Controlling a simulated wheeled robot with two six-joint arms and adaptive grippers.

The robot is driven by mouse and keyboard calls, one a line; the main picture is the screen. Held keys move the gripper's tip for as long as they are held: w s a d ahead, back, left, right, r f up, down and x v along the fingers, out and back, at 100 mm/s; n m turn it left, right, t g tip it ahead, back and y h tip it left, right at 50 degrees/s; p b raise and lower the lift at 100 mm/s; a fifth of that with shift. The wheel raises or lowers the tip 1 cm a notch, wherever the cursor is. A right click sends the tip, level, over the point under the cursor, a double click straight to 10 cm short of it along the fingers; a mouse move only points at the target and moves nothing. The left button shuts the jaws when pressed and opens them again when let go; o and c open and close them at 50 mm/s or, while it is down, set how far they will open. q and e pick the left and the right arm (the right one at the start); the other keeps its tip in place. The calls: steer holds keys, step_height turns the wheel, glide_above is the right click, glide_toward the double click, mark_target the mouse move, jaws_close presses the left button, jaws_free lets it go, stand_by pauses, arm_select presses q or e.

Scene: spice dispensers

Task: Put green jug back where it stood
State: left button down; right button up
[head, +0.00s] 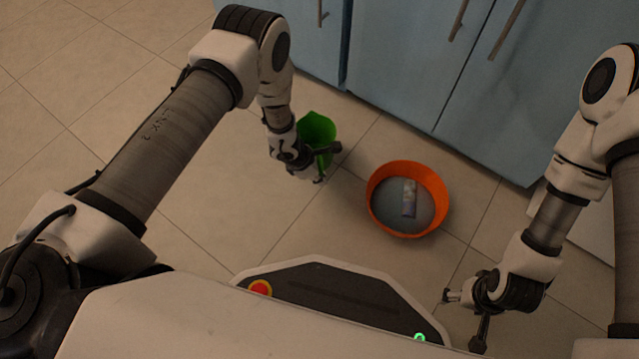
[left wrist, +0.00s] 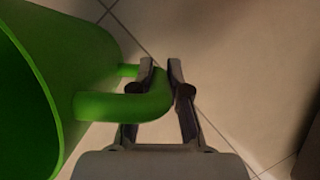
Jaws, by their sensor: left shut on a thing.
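The green jug (head: 317,128) is in the upper middle of the head view, in front of the blue cabinets. My left gripper (head: 328,163) is at its near side and partly hides it. In the left wrist view the jug (left wrist: 85,48) fills the left side, with its open mouth at the left edge. There the fingers of my left gripper (left wrist: 161,75) are shut on the jug's handle (left wrist: 125,106). I cannot tell how high the jug is above the floor. My right gripper (head: 463,321) is at the lower right with its fingers apart and empty.
Blue cabinets (head: 400,70) with bar handles close off the back. The floor (head: 225,190) to the left is clear.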

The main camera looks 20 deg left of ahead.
arm_select(q)
step_height(320, 180, down, 2)
steer(key=shift+f+b, duration=0.2)
steer(key=shift+b, duration=0.2)
steer(key=shift+r, duration=0.2)
steer(key=shift+f, duration=0.15)
steer(key=c, duration=1.2)
jaws_free()
steer(key=shift+o, duration=0.2)
arm_select(e)
steer(key=shift+f, duration=0.9)
